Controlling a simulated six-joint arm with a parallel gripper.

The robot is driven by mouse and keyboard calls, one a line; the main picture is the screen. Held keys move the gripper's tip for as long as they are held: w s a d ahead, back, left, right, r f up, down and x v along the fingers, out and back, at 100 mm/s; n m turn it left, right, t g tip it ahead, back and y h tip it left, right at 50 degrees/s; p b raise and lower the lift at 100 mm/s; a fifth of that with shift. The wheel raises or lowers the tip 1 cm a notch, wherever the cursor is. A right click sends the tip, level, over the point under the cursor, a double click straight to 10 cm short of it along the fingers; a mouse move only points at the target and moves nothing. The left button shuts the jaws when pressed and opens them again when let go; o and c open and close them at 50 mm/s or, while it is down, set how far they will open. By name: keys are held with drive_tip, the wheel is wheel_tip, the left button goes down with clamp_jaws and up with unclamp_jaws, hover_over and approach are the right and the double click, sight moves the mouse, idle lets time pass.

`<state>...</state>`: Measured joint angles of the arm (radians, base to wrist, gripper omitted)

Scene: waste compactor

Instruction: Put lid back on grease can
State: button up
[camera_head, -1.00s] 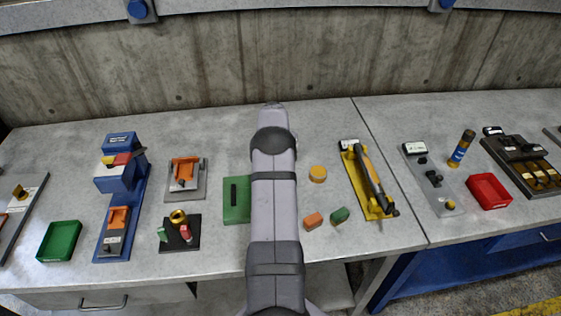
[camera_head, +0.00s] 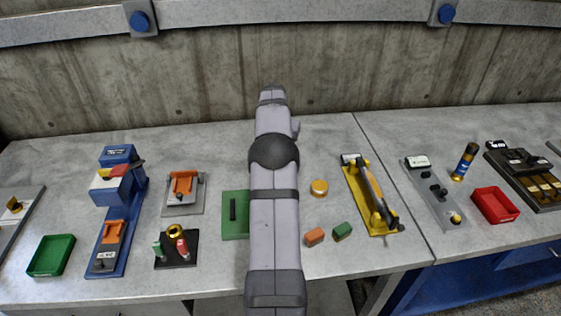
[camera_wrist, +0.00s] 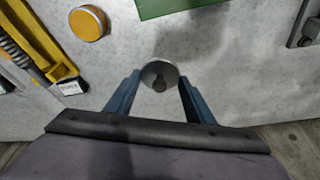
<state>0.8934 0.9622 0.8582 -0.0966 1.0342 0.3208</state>
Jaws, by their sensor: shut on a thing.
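The grease can appears to be the short round yellow-orange can (camera_head: 319,187), standing on the bench just right of my arm. In the wrist view it is at the upper left (camera_wrist: 87,24), with an orange top face. My gripper (camera_wrist: 160,80) has two blue fingers shut on a round grey metal lid (camera_wrist: 152,70) with a small dark knob. The lid is apart from the can, with bare bench between them in the wrist view. In the head view my arm hides the gripper and the lid.
A yellow tray (camera_head: 357,190) holding a long tool stands right of the can. An orange block (camera_head: 314,237) and a green block (camera_head: 342,231) lie in front of it. A green plate (camera_head: 235,228) lies left of my arm. The bench behind the can is clear.

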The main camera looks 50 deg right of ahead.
drive_tip(key=shift+s+d+r, duration=0.15)
drive_tip(key=shift+r, duration=0.4)
drive_tip(key=s+d+r+m+p, duration=0.2)
drive_tip(key=s+d+r+p, duration=0.2)
drive_tip(key=s+r+p, duration=0.45)
drive_tip(key=s+a+f+n, duration=0.1)
drive_tip(key=s+a+f, duration=0.1)
drive_tip(key=s+f, duration=0.4)
wheel_tip(320, 180, down, 2)
drive_tip(key=shift+a+f, duration=0.2)
drive_tip(key=shift+f, duration=0.05)
drive_tip(key=shift+f, duration=0.15)
drive_tip(key=shift+f+b, duration=2.05)
drive_tip(key=shift+f, duration=1)
